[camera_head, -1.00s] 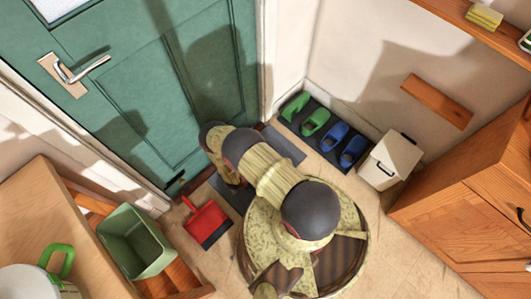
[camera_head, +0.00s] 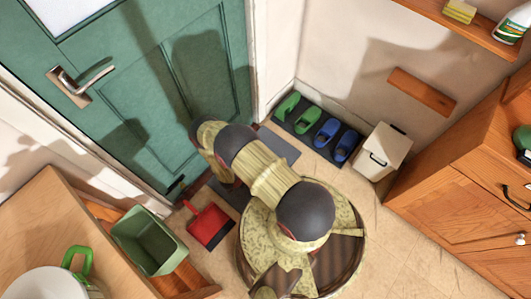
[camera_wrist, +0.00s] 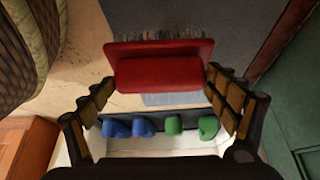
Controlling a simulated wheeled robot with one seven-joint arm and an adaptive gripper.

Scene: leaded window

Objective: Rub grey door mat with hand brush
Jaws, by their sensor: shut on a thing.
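The hand brush (camera_wrist: 160,70) is red with dark bristles and sits between the fingers of my gripper (camera_wrist: 160,80), which is shut on it. In the wrist view the brush is in front of the grey door mat (camera_wrist: 238,28). I cannot tell whether the bristles touch the mat. In the head view the mat (camera_head: 280,148) lies on the floor by the green door. My arm covers its middle, and hides the brush and the gripper.
A red dustpan (camera_head: 208,226) lies on the floor left of the mat. Green and blue slippers stand on a dark tray (camera_head: 346,157) by the wall, beside a pale bin (camera_head: 383,155). A green bin (camera_head: 150,240) is at left. Bare floor (camera_head: 410,235) shows at right.

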